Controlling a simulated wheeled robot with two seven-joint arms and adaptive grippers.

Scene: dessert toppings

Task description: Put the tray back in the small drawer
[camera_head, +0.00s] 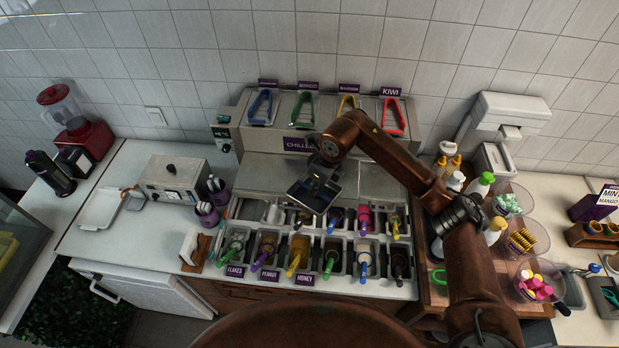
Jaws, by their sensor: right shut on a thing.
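My right gripper (325,178) reaches in from the right and hangs above the toppings station. It is shut on a small dark, flat, square piece with a pale rim, which looks like the small tray (311,197). The piece is tilted and appears held above the rear row of toppings. The gripper hides part of it. I cannot make out a small open drawer for certain. My left gripper is not in view.
Several topping tubs with colored spoons fill the white station (318,288) below. The chiller (288,150) with colored tongs stands behind. A white flat tray (99,208) lies on the left counter. Bottles (480,187) and candy bowls (536,280) stand at right.

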